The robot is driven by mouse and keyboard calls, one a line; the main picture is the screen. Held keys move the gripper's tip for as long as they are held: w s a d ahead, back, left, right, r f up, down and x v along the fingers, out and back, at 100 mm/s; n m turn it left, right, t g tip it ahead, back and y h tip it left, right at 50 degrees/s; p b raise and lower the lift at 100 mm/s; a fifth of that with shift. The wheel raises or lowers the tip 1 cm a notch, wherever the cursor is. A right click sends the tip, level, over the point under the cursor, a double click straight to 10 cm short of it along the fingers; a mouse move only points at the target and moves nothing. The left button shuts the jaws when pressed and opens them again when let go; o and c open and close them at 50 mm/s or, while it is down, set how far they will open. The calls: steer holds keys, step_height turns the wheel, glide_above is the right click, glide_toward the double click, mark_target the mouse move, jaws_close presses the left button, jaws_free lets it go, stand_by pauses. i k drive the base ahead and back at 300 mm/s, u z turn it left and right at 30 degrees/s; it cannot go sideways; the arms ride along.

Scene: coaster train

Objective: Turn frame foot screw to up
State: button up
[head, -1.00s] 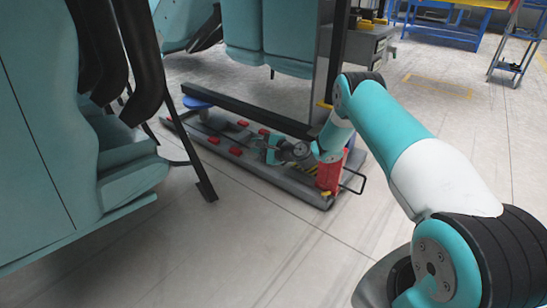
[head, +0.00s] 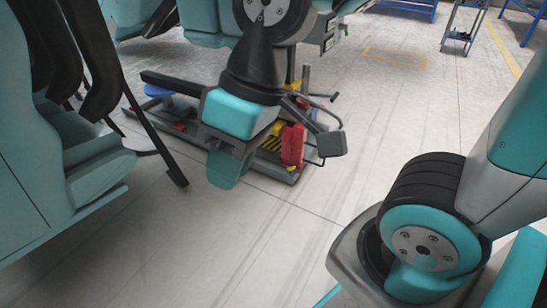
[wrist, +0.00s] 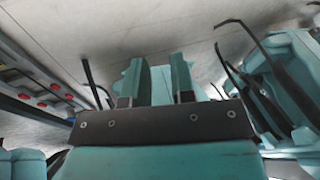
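I cannot single out the frame foot screw in either view. The low grey frame base (head: 270,172) lies on the floor in the head view, with a red upright part (head: 293,145) at its near right end and a blue disc (head: 159,90) at its far left end. My gripper (head: 226,168) hangs in front of the base and hides much of its middle. In the wrist view, the two teal fingers of my gripper (wrist: 160,84) stand apart with nothing between them. The base with red blocks shows at the left of the wrist view (wrist: 35,85).
Teal seats (head: 75,160) with black restraints stand close at the left. A blue step ladder (head: 463,30) stands at the back right.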

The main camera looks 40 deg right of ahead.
mark_target(289, 169)
steer(key=k, duration=0.35)
steer(key=z, duration=1.85)
steer(key=i, duration=1.3)
steer(key=u, duration=2.5)
steer(key=i, duration=0.5)
steer(key=z, duration=0.05)
